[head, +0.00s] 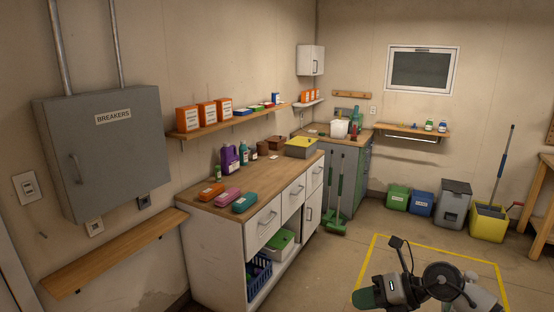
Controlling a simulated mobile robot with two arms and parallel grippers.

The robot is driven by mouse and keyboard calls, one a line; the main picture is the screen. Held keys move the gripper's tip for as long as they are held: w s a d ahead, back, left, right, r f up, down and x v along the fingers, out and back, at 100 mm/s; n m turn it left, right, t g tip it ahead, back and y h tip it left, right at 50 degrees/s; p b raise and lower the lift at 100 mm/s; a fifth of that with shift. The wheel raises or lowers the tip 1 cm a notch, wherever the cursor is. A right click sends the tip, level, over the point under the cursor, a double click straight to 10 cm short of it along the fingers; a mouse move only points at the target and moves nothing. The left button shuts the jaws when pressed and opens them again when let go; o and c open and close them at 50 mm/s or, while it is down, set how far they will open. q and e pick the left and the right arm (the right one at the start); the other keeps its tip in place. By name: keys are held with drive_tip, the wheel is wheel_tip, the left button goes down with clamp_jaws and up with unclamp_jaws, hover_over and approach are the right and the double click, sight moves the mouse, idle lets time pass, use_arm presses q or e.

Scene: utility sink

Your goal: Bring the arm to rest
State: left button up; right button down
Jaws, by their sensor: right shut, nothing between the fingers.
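My right arm is at the bottom right of the head view, in front of the floor area marked with yellow tape. My right gripper (398,246) is at the upper end of the visible dark and grey links. It is shut and holds nothing. It is clear of the counter and touches none of the furniture. My left gripper is out of view.
A wooden-topped counter (185,194) with bottles and small boxes stands left of centre. A grey breaker box (110,150) and a low wooden shelf (110,254) are on the left wall. A yellow mop bucket (488,226) and bins stand at the back right. The taped floor is clear.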

drive_tip(key=s+a+r+m+t+y, duration=0.3)
drive_tip(key=a+r+m+t+y, duration=0.2)
drive_tip(key=a+m+t, duration=0.3)
drive_tip(key=s+d+f+m+h, duration=0.5)
drive_tip(key=f+m+h, duration=0.3)
drive_tip(key=m, duration=0.5)
drive_tip(key=s+d+f+m+h, duration=0.55)
drive_tip(key=m+h, duration=0.35)
drive_tip(key=m, duration=0.3)
drive_tip(key=s+f+m+g, duration=0.1)
drive_tip(key=s+f+g, duration=0.15)
drive_tip(key=s, duration=0.25)
drive_tip(key=s+f+m+g+y, duration=0.1)
drive_tip(key=s+f+g, duration=0.15)
drive_tip(key=s, duration=0.35)
drive_tip(key=s+f+m+g, duration=0.1)
drive_tip(key=s+g, duration=0.2)
drive_tip(key=s, duration=0.2)
wheel_tip(320, 180, down, 29)
drive_tip(key=g+b, duration=0.1)
drive_tip(key=b, duration=0.3)
drive_tip(key=s+d+f+g+b, duration=0.1)
drive_tip(key=s+f+b, duration=0.1)
drive_tip(key=s+f, duration=0.6)
drive_tip(key=s+d+f+b, duration=0.2)
drive_tip(key=s+f, duration=0.7)
drive_tip(key=f, duration=0.5)
drive_tip(key=shift+s+g, duration=0.25)
drive_tip(key=shift+g, duration=0.15)
